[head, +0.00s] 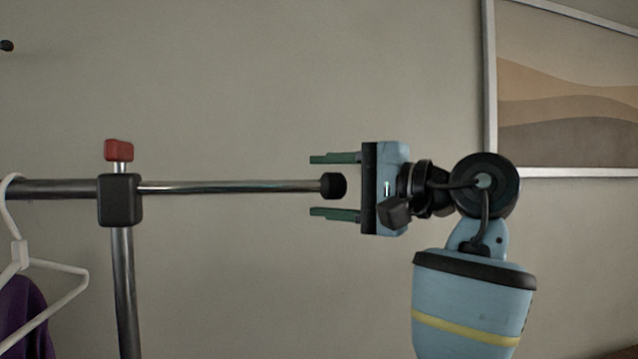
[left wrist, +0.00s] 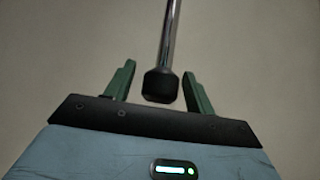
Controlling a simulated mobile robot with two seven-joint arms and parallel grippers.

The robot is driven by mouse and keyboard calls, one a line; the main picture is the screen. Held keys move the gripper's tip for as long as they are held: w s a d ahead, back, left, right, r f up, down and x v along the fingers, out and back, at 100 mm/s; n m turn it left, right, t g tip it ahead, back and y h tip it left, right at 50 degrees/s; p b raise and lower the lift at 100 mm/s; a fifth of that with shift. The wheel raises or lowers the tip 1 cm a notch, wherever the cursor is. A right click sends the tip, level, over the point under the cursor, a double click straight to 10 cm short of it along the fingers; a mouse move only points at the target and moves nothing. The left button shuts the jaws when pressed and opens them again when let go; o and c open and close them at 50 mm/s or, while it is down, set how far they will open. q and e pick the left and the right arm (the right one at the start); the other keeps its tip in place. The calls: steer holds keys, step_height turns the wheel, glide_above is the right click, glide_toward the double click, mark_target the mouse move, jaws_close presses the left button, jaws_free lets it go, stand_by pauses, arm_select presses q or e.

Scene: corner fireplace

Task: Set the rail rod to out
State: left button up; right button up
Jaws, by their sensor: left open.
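The rail rod (head: 235,187) is a thin chrome bar that sticks out to the right from a black corner block (head: 120,200) on a garment rack. It ends in a black cap (head: 334,186). My left gripper (head: 318,186) is open, with its green fingers pointing left, one above and one below the cap. In the left wrist view the rod (left wrist: 171,35) comes down from the top and its cap (left wrist: 161,86) lies between the two fingers (left wrist: 158,80), with a gap visible on each side. My right gripper is not in view.
A red knob (head: 119,150) stands on top of the corner block. A white hanger (head: 50,268) with a purple garment (head: 22,315) hangs from the rack at the left. A framed picture (head: 565,90) is on the wall at the upper right. The space above and below the rod is clear.

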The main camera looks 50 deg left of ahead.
arm_select(q)
steer(key=shift+s+a, duration=0.2)
steer(key=shift+a, duration=0.5)
jaws_close()
